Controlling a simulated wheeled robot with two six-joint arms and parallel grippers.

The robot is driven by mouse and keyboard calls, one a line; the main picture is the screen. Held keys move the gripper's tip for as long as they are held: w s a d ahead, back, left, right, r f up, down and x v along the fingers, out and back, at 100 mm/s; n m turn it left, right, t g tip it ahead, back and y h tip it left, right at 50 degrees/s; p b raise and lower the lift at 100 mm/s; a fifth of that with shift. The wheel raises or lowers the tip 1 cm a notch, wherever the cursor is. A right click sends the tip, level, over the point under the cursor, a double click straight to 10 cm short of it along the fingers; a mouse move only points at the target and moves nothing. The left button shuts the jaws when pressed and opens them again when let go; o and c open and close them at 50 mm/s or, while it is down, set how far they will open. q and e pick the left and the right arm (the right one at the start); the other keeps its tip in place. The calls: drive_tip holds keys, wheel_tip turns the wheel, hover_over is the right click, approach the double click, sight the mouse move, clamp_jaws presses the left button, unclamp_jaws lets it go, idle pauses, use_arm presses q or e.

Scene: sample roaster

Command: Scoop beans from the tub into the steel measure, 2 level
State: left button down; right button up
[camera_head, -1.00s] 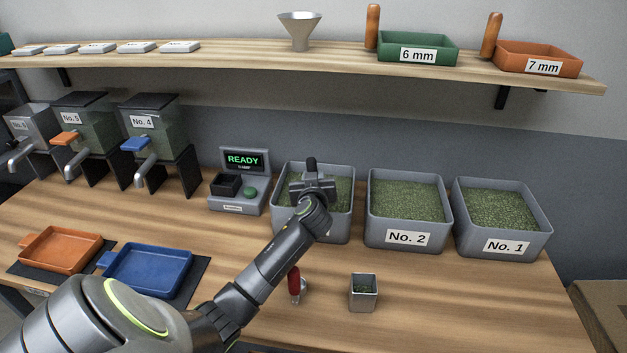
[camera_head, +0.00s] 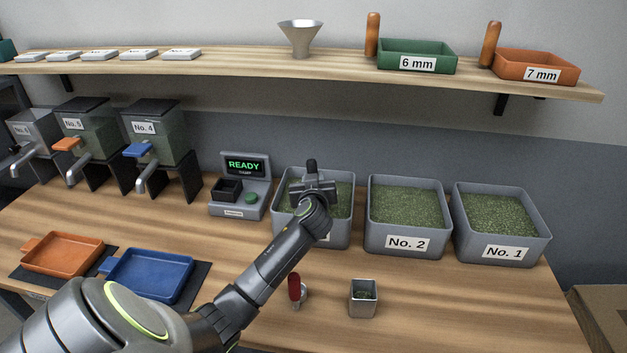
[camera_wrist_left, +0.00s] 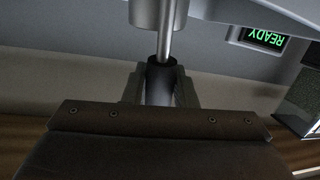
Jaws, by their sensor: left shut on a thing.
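My left gripper (camera_head: 313,190) is over the leftmost bean tub (camera_head: 328,236), hiding much of it and most of its label. In the left wrist view the gripper (camera_wrist_left: 160,92) is shut on the dark handle of a scoop, whose thin steel shaft leads to a round metal cup (camera_wrist_left: 157,14). The cup's contents cannot be seen. The steel measure (camera_head: 363,301) stands upright on the bench in front of the tubs, with some green beans inside. Tub No. 2 (camera_head: 376,236) and tub No. 1 (camera_head: 474,243) hold green beans. My right gripper is not in view.
A red-handled tool (camera_head: 295,289) stands just left of the measure. A scale reading READY (camera_head: 238,197) sits left of the tubs. An orange tray (camera_head: 62,270) and a blue tray (camera_head: 150,292) lie at left. The bench right of the measure is clear.

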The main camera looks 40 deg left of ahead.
sight(314, 162)
use_arm(q)
wheel_tip(314, 162, up, 7)
drive_tip(key=p, duration=0.5)
drive_tip(key=shift+r, duration=0.15)
